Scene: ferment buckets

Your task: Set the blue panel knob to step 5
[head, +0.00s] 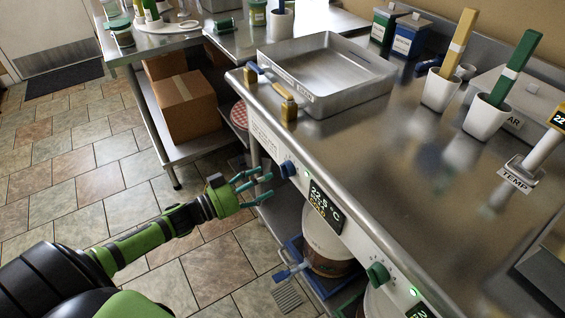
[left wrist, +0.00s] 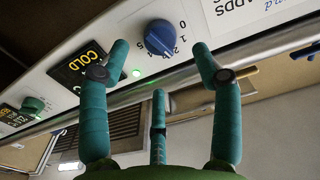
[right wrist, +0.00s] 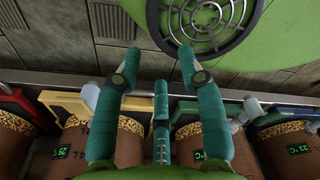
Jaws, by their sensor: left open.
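The blue panel knob (head: 288,169) sits on the front panel of the steel counter. In the left wrist view the knob (left wrist: 160,38) has small digits printed around one side, including 0, 1 and 2. Which step it points to I cannot tell for sure. My left gripper (head: 268,186) is open, just in front of the panel. In the left wrist view its fingertips (left wrist: 160,46) show on either side of the knob, apart from it. My right gripper (right wrist: 159,58) is open and empty, shown in the right wrist view above the floor beside several buckets.
A lit display (head: 325,207) reading about 22.5 °C and COLD is beside the knob. A green knob (head: 377,273) is farther along the panel. A steel tray (head: 328,75) and white cups with paddles stand on the counter. Buckets (head: 330,245) are beneath it.

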